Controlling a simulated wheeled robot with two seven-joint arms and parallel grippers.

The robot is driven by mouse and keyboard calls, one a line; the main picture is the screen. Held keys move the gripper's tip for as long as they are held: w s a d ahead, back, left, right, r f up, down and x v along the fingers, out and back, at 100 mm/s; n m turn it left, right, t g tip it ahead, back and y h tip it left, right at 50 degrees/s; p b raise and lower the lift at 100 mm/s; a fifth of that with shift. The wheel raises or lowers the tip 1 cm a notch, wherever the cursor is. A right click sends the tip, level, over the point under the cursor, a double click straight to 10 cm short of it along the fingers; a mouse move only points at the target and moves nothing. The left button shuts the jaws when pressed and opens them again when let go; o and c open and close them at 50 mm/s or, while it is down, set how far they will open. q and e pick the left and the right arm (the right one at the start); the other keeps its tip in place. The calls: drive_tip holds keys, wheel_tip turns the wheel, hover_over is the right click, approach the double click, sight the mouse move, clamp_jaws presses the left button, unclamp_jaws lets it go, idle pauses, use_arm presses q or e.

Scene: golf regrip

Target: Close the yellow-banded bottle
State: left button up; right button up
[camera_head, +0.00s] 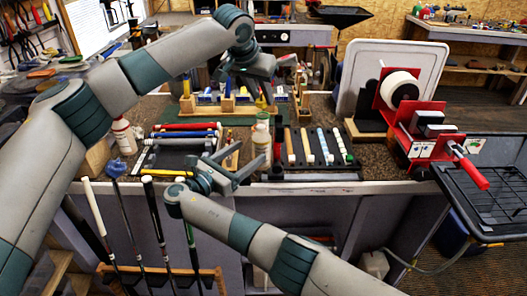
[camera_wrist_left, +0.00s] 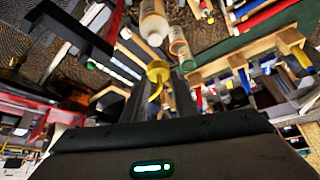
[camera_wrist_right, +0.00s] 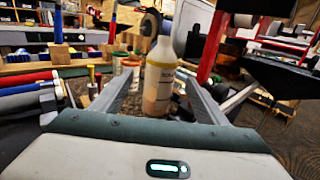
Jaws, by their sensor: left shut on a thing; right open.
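A pale bottle with a yellowish lower part (camera_head: 262,136) stands upright on the bench. Its white neck shows open in the right wrist view (camera_wrist_right: 161,75) and it also shows in the left wrist view (camera_wrist_left: 153,22). My left gripper (camera_head: 262,98) is above the bottle, shut on a yellow cap with a curved spout (camera_wrist_left: 158,74). The cap is apart from the bottle. My right gripper (camera_head: 250,160) is low in front of the bottle, open and empty. In the right wrist view the bottle appears between its fingers; I cannot tell whether they touch it.
A white bottle with a red tip (camera_head: 122,135) stands at the left. A tray of grips (camera_head: 315,148) lies right of the bottle, and a rack of colored rods (camera_head: 185,140) lies left. Golf clubs (camera_head: 155,215) stand at the front edge. A red machine (camera_head: 415,130) is at the right.

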sight(255, 148)
use_arm(q)
drive_tip(key=shift+s+r, duration=0.1)
drive_tip(key=shift+s, duration=0.1)
use_arm(e)
drive_tip(key=shift+s+r, duration=0.1)
drive_tip(key=shift+s, duration=0.05)
use_arm(q)
drive_tip(key=shift+w, duration=0.1)
use_arm(e)
drive_tip(key=shift+w+d, duration=0.35)
drive_tip(key=shift+w, duration=0.15)
drive_tip(key=shift+x, duration=3.2)
drive_tip(key=c, duration=1.6)
use_arm(q)
drive_tip(key=shift+f, duration=2.5)
drive_tip(key=shift+f, duration=0.15)
drive_tip(key=shift+f, duration=0.75)
